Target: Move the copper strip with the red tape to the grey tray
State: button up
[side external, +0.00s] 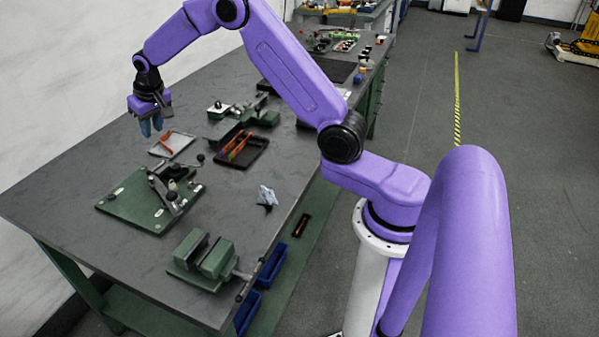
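The grey tray (183,140) lies on the workbench, left of centre. An orange-brown copper strip (166,147) lies in it, towards its left side; the strip is too small here to make out any tape for certain. A black tray (256,156) to the right holds more orange-red strips (238,146).
A green plate with a clamping fixture (130,203) stands in front of the grey tray. A green vise (203,257) is at the near edge, and a crumpled cloth (267,196) lies to the right. More tools stand farther back. The bench's left side is clear.

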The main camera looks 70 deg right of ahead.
jog(key=s+a+r+n+g+y, duration=0.1)
jog(key=s+a+r+n, duration=0.25)
jog(key=s+a, duration=0.55)
jog(key=s+a+r+n+g, duration=0.15)
jog(key=s+a+n, duration=0.35)
jog(key=s, duration=0.9)
jog(key=s+d+n, duration=0.2)
jog(key=s+n, duration=0.1)
jog(key=s, duration=0.9)
jog(key=s+d+n+g, duration=0.1)
jog(key=s+d+n, duration=0.1)
jog(key=s, duration=1)
jog(key=shift+s+d+f+n, duration=0.25)
jog(key=shift+f+n, duration=0.1)
jog(key=shift+n, duration=0.3)
